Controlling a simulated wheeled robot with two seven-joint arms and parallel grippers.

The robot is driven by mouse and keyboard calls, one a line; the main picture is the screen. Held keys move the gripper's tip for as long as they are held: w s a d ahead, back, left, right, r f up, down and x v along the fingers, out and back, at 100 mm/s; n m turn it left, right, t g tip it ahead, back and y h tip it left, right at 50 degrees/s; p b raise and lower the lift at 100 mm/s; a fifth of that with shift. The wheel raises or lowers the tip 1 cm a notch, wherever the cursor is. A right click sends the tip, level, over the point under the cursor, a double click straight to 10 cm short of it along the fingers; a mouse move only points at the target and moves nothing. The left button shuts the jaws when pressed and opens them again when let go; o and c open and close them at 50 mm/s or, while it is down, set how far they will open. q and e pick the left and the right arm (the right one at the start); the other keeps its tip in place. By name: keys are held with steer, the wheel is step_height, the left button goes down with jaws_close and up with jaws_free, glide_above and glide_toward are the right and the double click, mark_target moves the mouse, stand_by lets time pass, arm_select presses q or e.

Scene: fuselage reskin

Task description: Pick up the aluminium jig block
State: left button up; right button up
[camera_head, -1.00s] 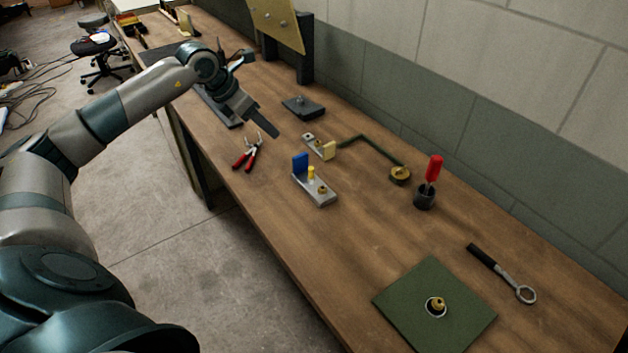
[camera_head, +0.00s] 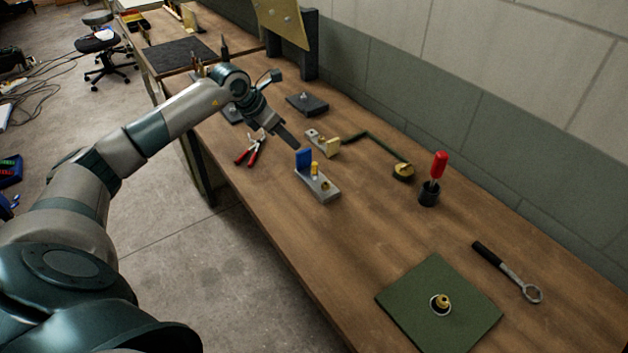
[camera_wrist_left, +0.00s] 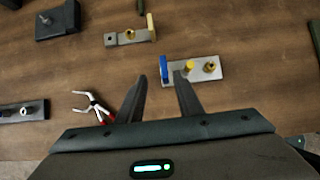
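The aluminium jig block (camera_head: 324,191) is a silver bar on the wooden bench, with a blue upright tab at one end, a yellow peg and a brass fitting. It also shows in the left wrist view (camera_wrist_left: 206,79), just beyond my fingertips and a little to the right. My left gripper (camera_head: 288,139) is above the bench, near the blue tab end of the block. In the left wrist view its two fingers (camera_wrist_left: 160,86) stand apart with nothing between them. My right gripper is in neither view.
Red-handled pliers (camera_head: 250,150) lie left of the block. A smaller grey bracket with a cream upright (camera_head: 323,143) and a green bent rod (camera_head: 375,142) lie behind it. A red-handled tool in a black cup (camera_head: 434,180), a wrench (camera_head: 508,272) and a green mat (camera_head: 410,305) are to the right.

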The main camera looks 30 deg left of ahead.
mark_target(303, 151)
arm_select(q)
steer(key=x, duration=0.3)
steer(key=shift+f+b, duration=0.1)
steer(key=shift+b, duration=0.2)
steer(key=shift+w+d+f, duration=0.3)
steer(key=shift+d+f, duration=0.1)
steer(key=shift+f, duration=0.15)
steer(key=shift+b+x, duration=0.75)
steer(key=shift+x, duration=1.2)
steer(key=shift+d+r, duration=0.1)
jaws_close()
steer(key=shift+r, duration=0.1)
